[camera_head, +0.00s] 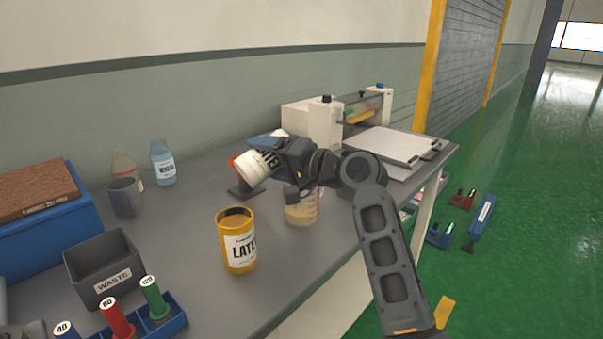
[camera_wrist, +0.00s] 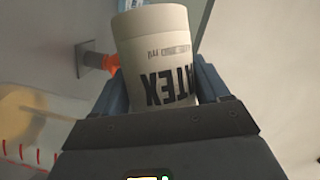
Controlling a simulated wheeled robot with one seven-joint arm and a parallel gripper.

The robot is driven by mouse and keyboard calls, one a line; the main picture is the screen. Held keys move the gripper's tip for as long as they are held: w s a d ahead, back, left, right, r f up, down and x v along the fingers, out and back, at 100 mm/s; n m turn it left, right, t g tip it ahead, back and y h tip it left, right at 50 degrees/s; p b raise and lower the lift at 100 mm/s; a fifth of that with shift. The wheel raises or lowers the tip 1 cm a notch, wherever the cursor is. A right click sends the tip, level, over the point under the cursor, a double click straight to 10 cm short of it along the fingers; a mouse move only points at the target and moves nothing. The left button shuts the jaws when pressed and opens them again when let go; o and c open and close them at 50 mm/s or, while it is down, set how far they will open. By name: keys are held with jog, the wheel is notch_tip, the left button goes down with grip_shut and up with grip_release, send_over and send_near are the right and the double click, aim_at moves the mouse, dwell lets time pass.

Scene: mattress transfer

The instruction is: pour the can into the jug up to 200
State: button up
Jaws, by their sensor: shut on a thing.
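My gripper partly hides the jug's top. No stream of liquid is visible.
A yellow latex can (camera_head: 237,242) stands in front of the jug. A grey waste bin (camera_head: 103,268), blue rack (camera_head: 172,323), grey cup (camera_head: 124,197) and bottles (camera_head: 163,163) are to the left. A white machine (camera_head: 312,122) stands behind. Bare table (camera_head: 195,215) lies left of the yellow can.

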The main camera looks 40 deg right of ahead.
jog(key=shift+d+r+m, duration=0.1)
jog(key=shift+r+m, duration=0.15)
jog(key=shift+m, duration=0.15)
dwell(0.9)
